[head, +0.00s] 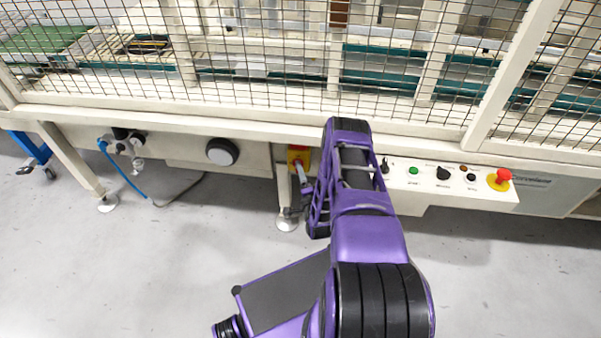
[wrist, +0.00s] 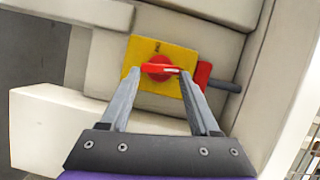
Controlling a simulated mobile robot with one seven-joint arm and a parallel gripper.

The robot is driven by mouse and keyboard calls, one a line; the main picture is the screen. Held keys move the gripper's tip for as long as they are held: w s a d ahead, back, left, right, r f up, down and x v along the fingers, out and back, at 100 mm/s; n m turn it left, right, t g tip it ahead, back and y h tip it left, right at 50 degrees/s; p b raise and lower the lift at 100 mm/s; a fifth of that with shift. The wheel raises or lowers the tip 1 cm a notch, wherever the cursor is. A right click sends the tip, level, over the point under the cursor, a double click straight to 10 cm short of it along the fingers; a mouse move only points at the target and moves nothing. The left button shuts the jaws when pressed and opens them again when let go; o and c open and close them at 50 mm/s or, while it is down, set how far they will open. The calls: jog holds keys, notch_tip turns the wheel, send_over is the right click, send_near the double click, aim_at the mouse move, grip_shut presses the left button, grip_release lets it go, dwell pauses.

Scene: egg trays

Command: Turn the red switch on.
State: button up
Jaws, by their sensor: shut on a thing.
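The red switch (wrist: 157,64) is a rotary knob with a bar-shaped handle on a yellow plate (wrist: 142,48). In the wrist view the handle lies roughly level across the picture. My gripper (wrist: 160,73) has one finger at each end of the handle and is shut on it. In the head view the yellow plate (head: 305,150) shows on the front of the machine, just left of my purple arm. My gripper (head: 299,174) reaches it from below there, and the knob is mostly hidden.
To the right is a control panel with a green button (head: 413,170), black knobs (head: 443,173) and a red emergency stop (head: 502,176). A round black dial (head: 222,151) is on the left. A wire mesh guard (head: 260,55) rises above. The grey floor in front is clear.

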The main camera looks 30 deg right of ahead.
jog(key=shift+f+m+t, duration=0.15)
jog(key=shift+m+t, duration=0.25)
jog(key=shift+m, duration=0.5)
jog(key=o, duration=1.4)
jog(key=shift+c, duration=0.2)
